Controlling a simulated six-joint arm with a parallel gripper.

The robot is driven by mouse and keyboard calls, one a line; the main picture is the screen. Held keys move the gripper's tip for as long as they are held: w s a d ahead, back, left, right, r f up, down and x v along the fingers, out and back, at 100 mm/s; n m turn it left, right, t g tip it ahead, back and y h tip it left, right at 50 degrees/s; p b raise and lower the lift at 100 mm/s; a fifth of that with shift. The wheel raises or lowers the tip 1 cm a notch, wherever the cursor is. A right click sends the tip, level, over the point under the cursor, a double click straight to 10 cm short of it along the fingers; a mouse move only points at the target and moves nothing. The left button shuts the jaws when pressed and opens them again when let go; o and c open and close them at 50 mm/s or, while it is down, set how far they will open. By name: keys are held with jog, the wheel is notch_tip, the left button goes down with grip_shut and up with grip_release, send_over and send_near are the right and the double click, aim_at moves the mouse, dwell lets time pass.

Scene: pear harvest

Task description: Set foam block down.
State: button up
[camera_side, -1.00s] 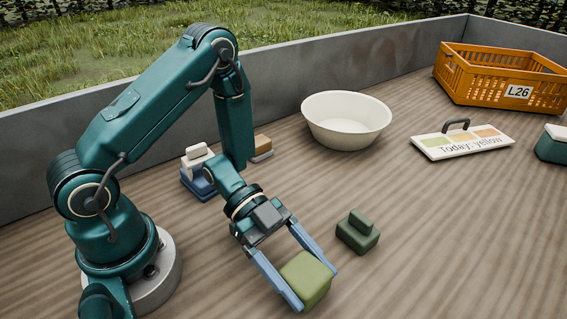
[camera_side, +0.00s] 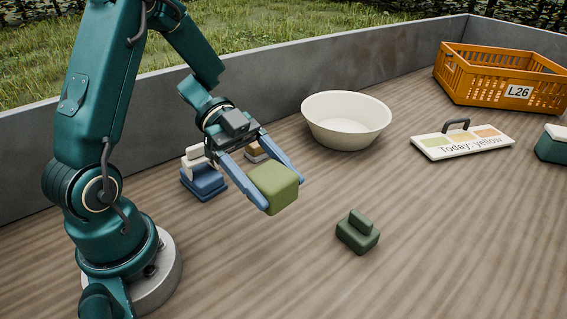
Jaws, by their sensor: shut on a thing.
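The green foam block (camera_side: 275,189) is held between the two blue fingers of my gripper (camera_side: 283,186). My gripper is shut on it. The block appears to be in the air above the wooden deck, left of the picture's middle and in front of the white bowl. The block's underside and what lies directly beneath it are hidden.
A dark green block with a raised handle (camera_side: 358,232) sits at the front right of my gripper. A blue and white object (camera_side: 203,179) and a partly hidden brown one (camera_side: 256,151) stand behind. The white bowl (camera_side: 345,118), sign board (camera_side: 462,141) and orange crate (camera_side: 500,80) are farther back. The front right deck is clear.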

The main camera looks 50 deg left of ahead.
jog(key=w+a+n+t+y, duration=0.2)
jog(key=w+a+n+t, duration=0.25)
jog(key=w, duration=0.35)
jog(key=w+a+n+t+y, duration=0.25)
jog(key=w+a, duration=0.25)
jog(key=w, duration=0.3)
send_over(307, 178)
jog(key=shift+n+t+h, duration=0.25)
jog(key=shift+n+t, duration=0.05)
jog(key=shift+t, duration=0.1)
notch_tip(307, 178, down, 5)
jog(key=shift+f, duration=2.65)
jog(key=shift+f, duration=0.15)
jog(key=o, duration=1.2)
jog(key=shift+o, duration=0.2)
